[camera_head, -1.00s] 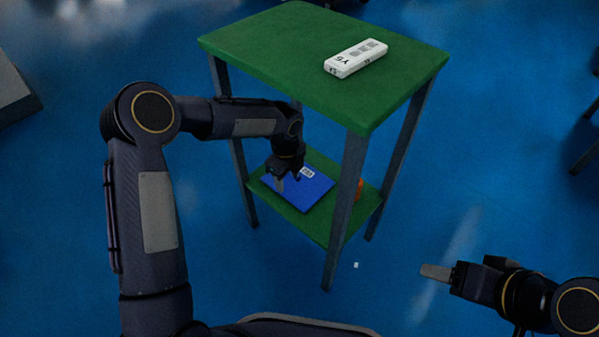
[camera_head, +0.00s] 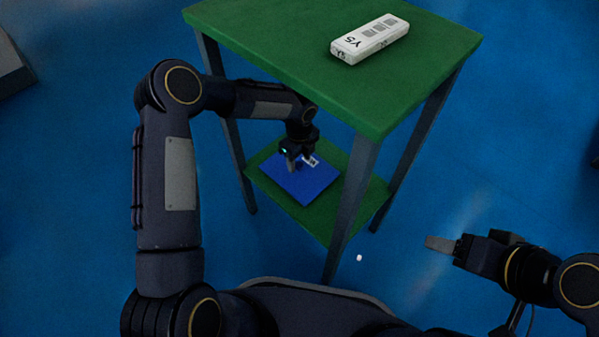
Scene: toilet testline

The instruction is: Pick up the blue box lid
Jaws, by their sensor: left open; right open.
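The blue box lid (camera_head: 308,186) lies flat on the green lower shelf of the table, with a small white label near its far edge. My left gripper (camera_head: 298,167) reaches in under the tabletop and is open, pointing down over the far part of the lid. I cannot tell whether its fingertips touch the lid. My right gripper (camera_head: 441,244) is open and empty, out over the floor to the right of the table.
The green tabletop (camera_head: 270,45) hangs above my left forearm. A white box (camera_head: 370,39) marked Y5 lies on it. The front table leg (camera_head: 352,195) stands just right of the lid. The green lower shelf (camera_head: 330,224) has bare room in front. A small white object (camera_head: 359,258) shows near that leg.

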